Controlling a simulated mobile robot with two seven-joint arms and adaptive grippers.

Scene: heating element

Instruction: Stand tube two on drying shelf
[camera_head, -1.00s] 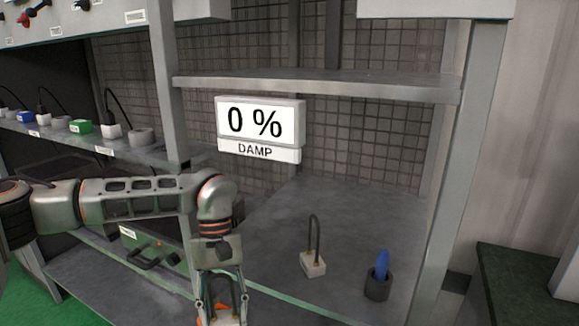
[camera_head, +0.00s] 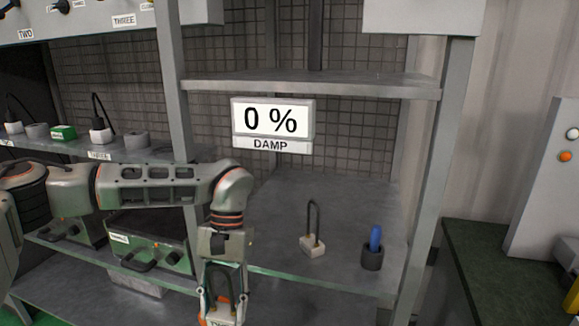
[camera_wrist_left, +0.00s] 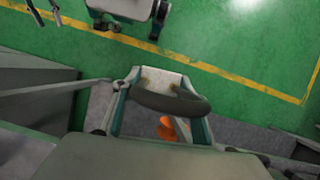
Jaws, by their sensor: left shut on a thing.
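My left gripper (camera_head: 222,306) hangs down at the front edge of the drying shelf (camera_head: 340,205), low in the head view. It is shut on a dark U-shaped tube (camera_head: 233,286), whose lower end is cut off by the frame. The tube's dark loop (camera_wrist_left: 170,103) also shows between the fingers in the left wrist view. I cannot read a number on it. A similar dark loop on a white block (camera_head: 312,243) stands upright on the shelf. The display (camera_head: 272,122) above reads "0 % DAMP". My right gripper may be the pair of prongs (camera_wrist_left: 43,12) at the wrist view's top left.
A dark cup with a blue object (camera_head: 372,256) stands on the shelf's right side. The shelf between my gripper and the white block is clear. Posts (camera_head: 437,180) flank the bay. Green cases (camera_head: 148,245) sit lower left. An upper board (camera_head: 310,84) spans above.

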